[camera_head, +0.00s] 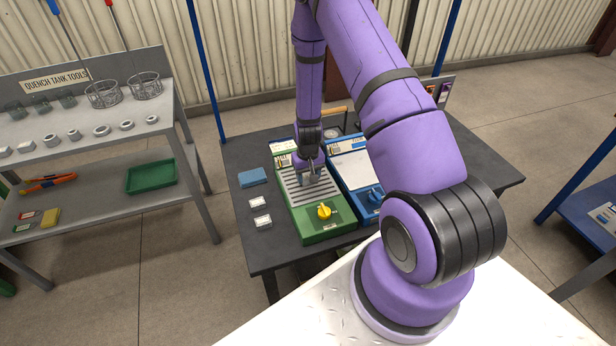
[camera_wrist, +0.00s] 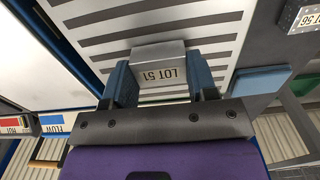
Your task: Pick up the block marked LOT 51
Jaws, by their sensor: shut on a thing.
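The block marked LOT 51 (camera_wrist: 161,72) is a silvery-grey piece with a pale label, upside down in the wrist view. My gripper (camera_wrist: 161,84) has its two blue fingers on either side of the block, shut on it. In the head view my gripper (camera_head: 311,178) is over the striped top of the green unit (camera_head: 321,231), which has a yellow knob (camera_head: 324,211). I cannot tell whether the block touches the striped surface or hangs just above it.
Two small pale blocks, one here (camera_head: 257,202) and the other here (camera_head: 262,221), lie on the dark table (camera_head: 247,238) left of the green unit. A blue pad (camera_head: 252,177) lies behind them. A blue unit (camera_head: 349,165) stands close on the right.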

